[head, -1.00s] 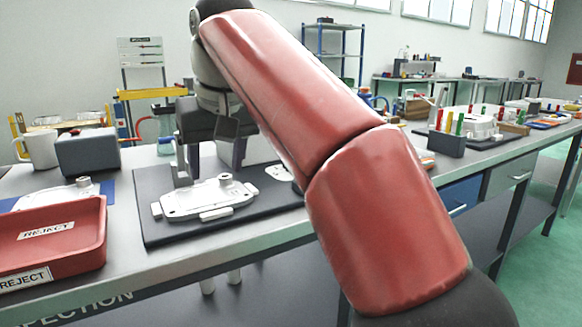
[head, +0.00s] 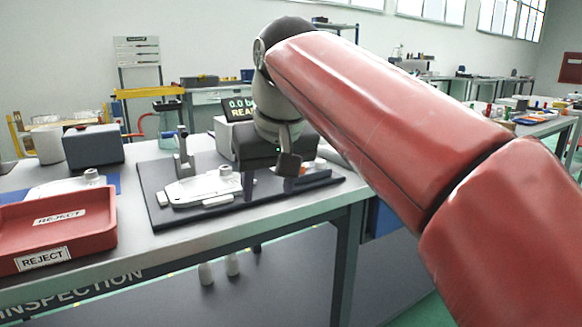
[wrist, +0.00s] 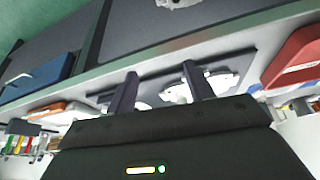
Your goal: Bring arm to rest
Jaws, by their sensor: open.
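My red arm (head: 380,115) reaches from the lower right over the bench in the head view. My gripper (head: 272,178) hangs above the right part of a dark mat, its fingers pointing down. In the wrist view my gripper (wrist: 162,90) shows two dark fingers spread apart with nothing held between them. A white casting (head: 205,187) lies on the dark mat (head: 160,219), just left of the gripper in the head view. It also shows in the wrist view (wrist: 176,94), partly hidden behind a finger. I cannot tell the exact gap between fingers and mat.
A red REJECT tray (head: 95,240) stands at the bench's front left. Behind it are a grey block (head: 94,147) and a white mug (head: 46,145). A display (head: 238,110) stands behind my gripper. An upright clamp-like post (head: 183,155) rises from the mat.

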